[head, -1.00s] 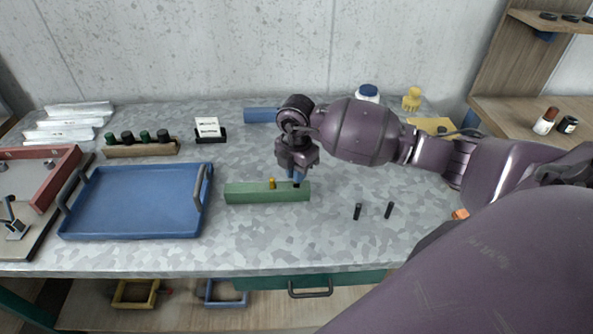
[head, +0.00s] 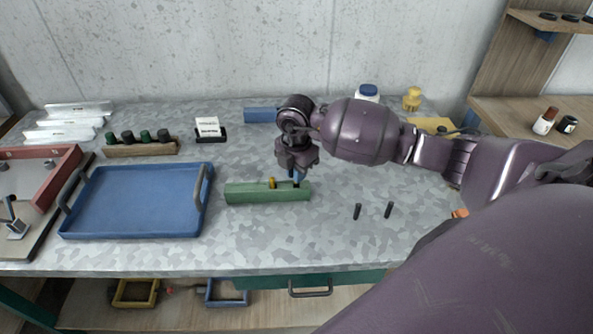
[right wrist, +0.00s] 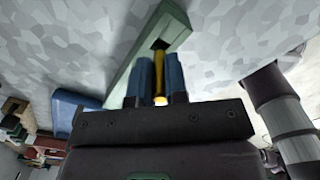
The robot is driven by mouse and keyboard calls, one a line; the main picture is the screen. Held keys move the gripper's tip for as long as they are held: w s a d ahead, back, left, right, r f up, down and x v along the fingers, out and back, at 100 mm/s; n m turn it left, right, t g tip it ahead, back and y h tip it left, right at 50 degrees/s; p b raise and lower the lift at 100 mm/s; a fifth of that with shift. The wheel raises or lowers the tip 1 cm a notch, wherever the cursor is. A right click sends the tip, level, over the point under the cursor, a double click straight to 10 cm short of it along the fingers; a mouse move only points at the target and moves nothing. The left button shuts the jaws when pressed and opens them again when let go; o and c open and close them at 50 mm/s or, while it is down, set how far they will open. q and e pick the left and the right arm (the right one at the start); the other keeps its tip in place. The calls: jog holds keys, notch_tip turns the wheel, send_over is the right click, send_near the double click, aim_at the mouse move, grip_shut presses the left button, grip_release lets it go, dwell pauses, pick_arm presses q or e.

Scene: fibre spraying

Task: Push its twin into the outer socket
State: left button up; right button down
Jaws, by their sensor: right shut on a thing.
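A long green block (head: 250,193) lies on the table in front of my right gripper. A short yellow pin (head: 272,183) stands upright in it near its middle. My right gripper (head: 297,178) points down over the block's right end, its blue fingers closed on a second yellow pin. In the right wrist view this held pin (right wrist: 159,88) shows between the fingers, its far end by a dark socket (right wrist: 160,44) in the block (right wrist: 142,55). I cannot tell whether its tip is inside the socket. My left gripper is not in view.
A blue tray (head: 135,205) lies to the left of the block. Two small dark pegs (head: 357,211) (head: 388,210) stand on the table to the right. A rack of dark-capped vials (head: 142,148), a blue item (head: 262,115) and a white tub (head: 367,93) are farther back.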

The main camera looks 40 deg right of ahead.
jog(key=shift+f, duration=0.55)
dwell(0.4)
jog(key=shift+f+b, duration=0.7)
jog(key=shift+f, duration=0.15)
jog(key=c, duration=1.1)
grip_release()
jog(key=shift+o, duration=0.2)
jog(key=shift+r, duration=0.1)
jog(key=shift+r, duration=0.25)
notch_tip(320, 180, up, 9)
jog(key=shift+r, duration=0.6)
